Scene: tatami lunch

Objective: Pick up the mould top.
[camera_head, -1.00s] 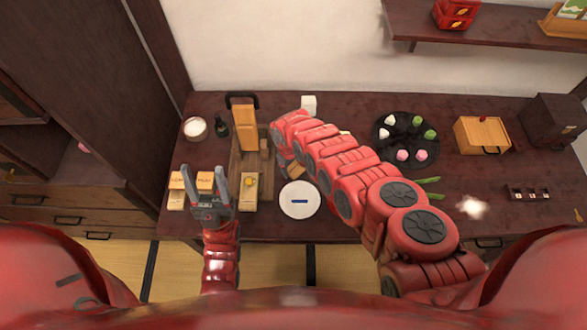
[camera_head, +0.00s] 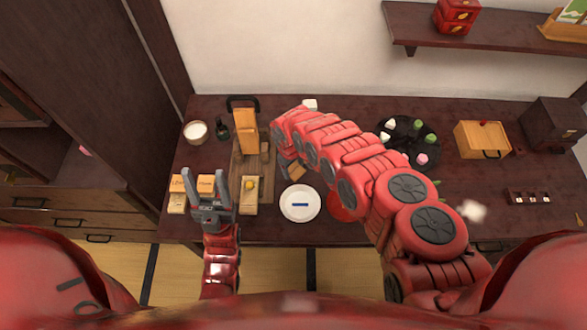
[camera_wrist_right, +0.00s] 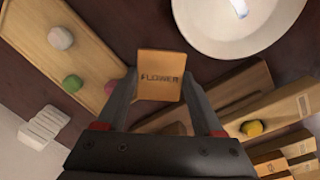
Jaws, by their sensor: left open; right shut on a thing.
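In the right wrist view, a small wooden block marked "FLOWER" (camera_wrist_right: 160,78), which looks like the mould top, sits between the fingers of my right gripper (camera_wrist_right: 163,95). The fingers are shut on it. A wooden board (camera_wrist_right: 235,88) lies beyond and below it.
A white plate (camera_head: 300,216) with a blue piece lies near the front edge. A tall wooden block (camera_head: 246,131), a white bowl (camera_head: 196,141) and a dark bottle (camera_head: 222,128) stand at back left. A dark round tray of sweets (camera_head: 436,150) is partly behind my right arm.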

